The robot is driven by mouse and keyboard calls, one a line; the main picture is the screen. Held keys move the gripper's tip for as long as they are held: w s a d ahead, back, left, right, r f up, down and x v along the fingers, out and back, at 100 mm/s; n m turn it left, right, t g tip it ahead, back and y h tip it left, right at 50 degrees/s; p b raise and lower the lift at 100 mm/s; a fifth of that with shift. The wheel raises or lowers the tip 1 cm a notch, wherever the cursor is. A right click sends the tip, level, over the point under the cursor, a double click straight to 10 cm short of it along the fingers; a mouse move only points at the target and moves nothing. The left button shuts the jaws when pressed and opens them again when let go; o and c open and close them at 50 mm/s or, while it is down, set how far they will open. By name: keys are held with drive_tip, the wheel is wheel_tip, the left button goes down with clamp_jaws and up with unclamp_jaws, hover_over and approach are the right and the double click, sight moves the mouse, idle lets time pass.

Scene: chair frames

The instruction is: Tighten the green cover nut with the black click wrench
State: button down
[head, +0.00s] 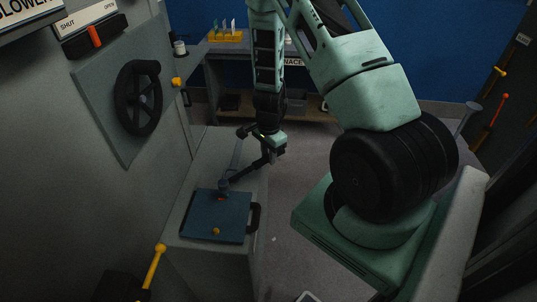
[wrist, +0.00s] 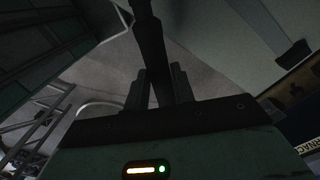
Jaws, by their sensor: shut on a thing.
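My gripper (head: 270,152) is shut on the black click wrench (head: 245,173) above the grey cabinet. The wrench slopes down and left from the fingers to its head, at the far left part of the blue cover plate (head: 232,229). The head is over or on a small fastener there; I cannot tell whether it is seated. A bit of red shows just below it. The green cover nut cannot be made out. In the wrist view the dark wrench shaft (wrist: 149,42) stands between my two fingers (wrist: 158,85).
The plate carries a yellow knob (head: 215,231) and a black handle (head: 254,216). A black handwheel (head: 138,97) is on the left wall panel, and a yellow-topped lever (head: 154,266) stands in front of the cabinet. A workbench (head: 228,46) is behind. Grey floor is open to the right.

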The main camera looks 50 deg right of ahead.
drive_tip(key=shift+f, duration=0.2)
drive_tip(key=shift+f+b, duration=0.6)
drive_tip(key=shift+b, duration=0.15)
drive_tip(key=shift+f, duration=0.1)
idle(0.4)
